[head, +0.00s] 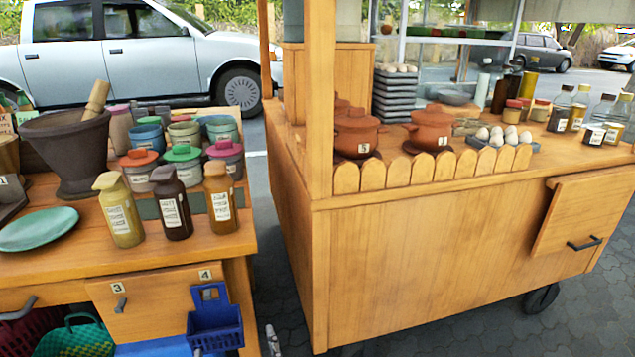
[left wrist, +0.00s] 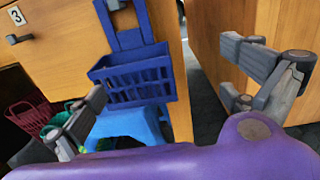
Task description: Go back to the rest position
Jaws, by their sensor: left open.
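My left gripper (head: 235,347) shows only by its fingertips at the bottom edge of the head view, below the front of the left table. In the left wrist view its two fingers (left wrist: 165,82) stand wide apart with nothing between them. Beyond them a blue basket (left wrist: 135,75) hangs on the table's side; it also shows in the head view (head: 214,322). The dark clay mortar (head: 66,152) stands upright on the left table, with a wooden pestle (head: 97,98) leaning in it. My right gripper is in neither view.
The left table (head: 165,255) carries a green plate (head: 38,229), several bottles and lidded pots. A wooden cart (head: 430,260) with clay pots and eggs stands to the right, across a narrow paved gap. A green basket (head: 75,340) sits below the left table.

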